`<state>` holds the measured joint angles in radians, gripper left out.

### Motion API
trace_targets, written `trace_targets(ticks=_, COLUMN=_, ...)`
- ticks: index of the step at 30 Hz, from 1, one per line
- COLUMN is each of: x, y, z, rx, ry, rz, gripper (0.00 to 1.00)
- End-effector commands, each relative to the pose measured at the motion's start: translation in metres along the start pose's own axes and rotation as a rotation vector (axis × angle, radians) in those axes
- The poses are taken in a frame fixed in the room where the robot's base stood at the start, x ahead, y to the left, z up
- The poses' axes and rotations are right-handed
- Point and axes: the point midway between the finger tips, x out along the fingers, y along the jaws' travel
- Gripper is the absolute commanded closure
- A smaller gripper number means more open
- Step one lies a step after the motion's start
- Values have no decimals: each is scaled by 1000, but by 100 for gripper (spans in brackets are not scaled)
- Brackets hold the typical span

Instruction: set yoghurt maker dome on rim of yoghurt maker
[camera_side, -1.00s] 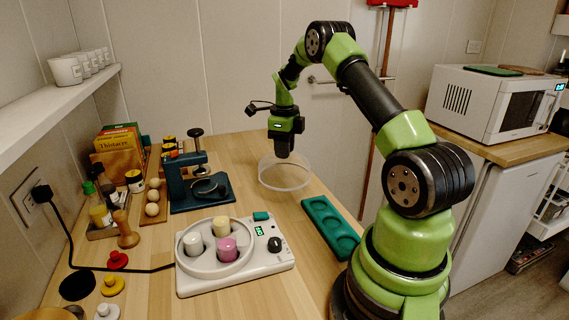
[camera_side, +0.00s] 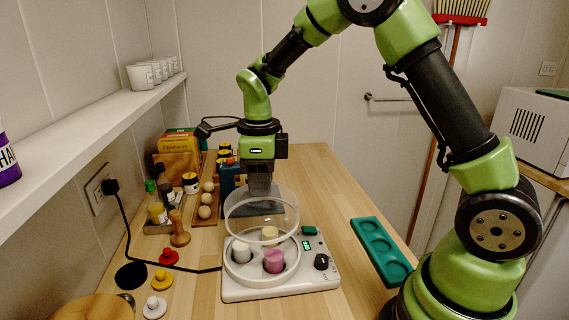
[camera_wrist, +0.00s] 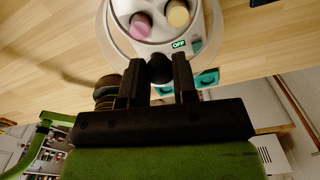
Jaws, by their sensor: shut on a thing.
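The clear yoghurt maker dome (camera_side: 262,226) hangs under my gripper (camera_side: 260,193) in the side view. My gripper is shut on it from above. The dome looks level and appears a little above the white yoghurt maker (camera_side: 300,285), overlapping its rim in the picture; the exact gap is hard to judge. White, cream and pink jars stand inside the maker's round bowl. In the wrist view my gripper (camera_wrist: 157,80) shows a dark rounded piece between its fingers, and the maker (camera_wrist: 125,42) lies beyond. The dome is hard to make out there.
A green tray (camera_side: 362,226) with round recesses lies right of the maker. A dark blue press-like stand (camera_side: 228,178), partly hidden, is behind. Bottles, eggs and colored knobbed pieces stand left. A black power cord (camera_side: 150,257) runs to the maker. Bare wood lies between maker and tray.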

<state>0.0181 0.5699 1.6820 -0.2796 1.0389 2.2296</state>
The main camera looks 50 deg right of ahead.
Motion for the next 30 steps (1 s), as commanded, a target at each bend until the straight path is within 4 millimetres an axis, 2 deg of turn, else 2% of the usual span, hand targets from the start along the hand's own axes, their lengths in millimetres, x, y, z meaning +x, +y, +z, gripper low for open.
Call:
trace_targets(ticks=4, x=2, y=11, z=3, rx=-22, ry=0, rz=1, gripper=100)
trace_targets(ticks=21, x=53, y=10, z=3, rx=-20, ry=1, rz=2, gripper=100)
trace_targets(ticks=30, x=64, y=10, z=3, rx=-20, ry=0, rz=0, gripper=100)
